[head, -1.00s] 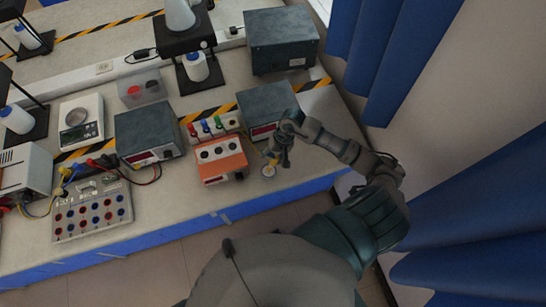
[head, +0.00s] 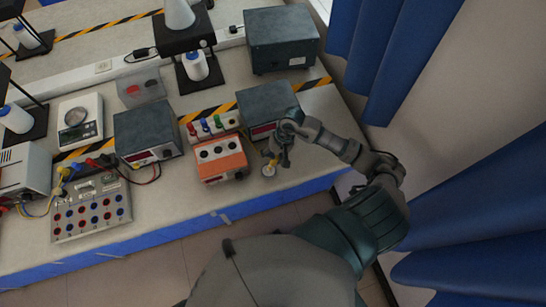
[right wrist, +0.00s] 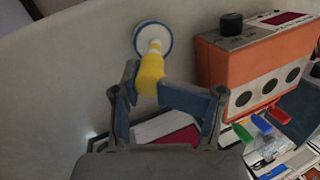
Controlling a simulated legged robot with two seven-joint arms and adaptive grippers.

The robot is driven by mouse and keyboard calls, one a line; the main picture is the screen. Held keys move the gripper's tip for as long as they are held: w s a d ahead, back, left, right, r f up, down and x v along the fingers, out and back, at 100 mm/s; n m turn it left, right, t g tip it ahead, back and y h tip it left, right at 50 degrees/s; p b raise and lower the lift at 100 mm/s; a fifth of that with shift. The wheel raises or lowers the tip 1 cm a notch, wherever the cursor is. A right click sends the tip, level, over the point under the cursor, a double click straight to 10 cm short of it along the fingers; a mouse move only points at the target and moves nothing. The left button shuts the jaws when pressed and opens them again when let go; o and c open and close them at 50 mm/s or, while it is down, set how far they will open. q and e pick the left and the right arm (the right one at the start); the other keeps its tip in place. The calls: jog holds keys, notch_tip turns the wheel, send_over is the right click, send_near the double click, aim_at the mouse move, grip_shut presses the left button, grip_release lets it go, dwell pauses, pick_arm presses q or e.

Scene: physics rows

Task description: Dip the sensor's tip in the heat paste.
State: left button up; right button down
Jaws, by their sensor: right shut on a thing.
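The sensor (right wrist: 151,72) has a yellow body and a narrow white tip. My right gripper (right wrist: 151,86) is shut on its yellow body in the right wrist view. In the head view, my right gripper (head: 280,159) is over the front right of the bench, just beside the heat paste dish (head: 268,171). The small round dish, pale with a blue rim, also shows in the right wrist view (right wrist: 146,25). The sensor's tip points at it and overlaps its near part. I cannot tell whether the tip touches the paste. My left gripper is not in view.
An orange box with black knobs (head: 221,159) stands close left of the dish. A grey meter (head: 266,106) stands behind my gripper. The bench's blue front edge (head: 225,215) is near the dish.

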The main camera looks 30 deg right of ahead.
jog(key=shift+f+b, duration=0.1)
jog(key=shift+b, duration=0.3)
dwell(0.9)
dwell(0.4)
notch_tip(320, 180, up, 2)
jog(key=shift+r+p, duration=0.1)
jog(key=shift+p, duration=0.3)
jog(key=shift+r+p, duration=0.85)
jog(key=shift+r, duration=1.6)
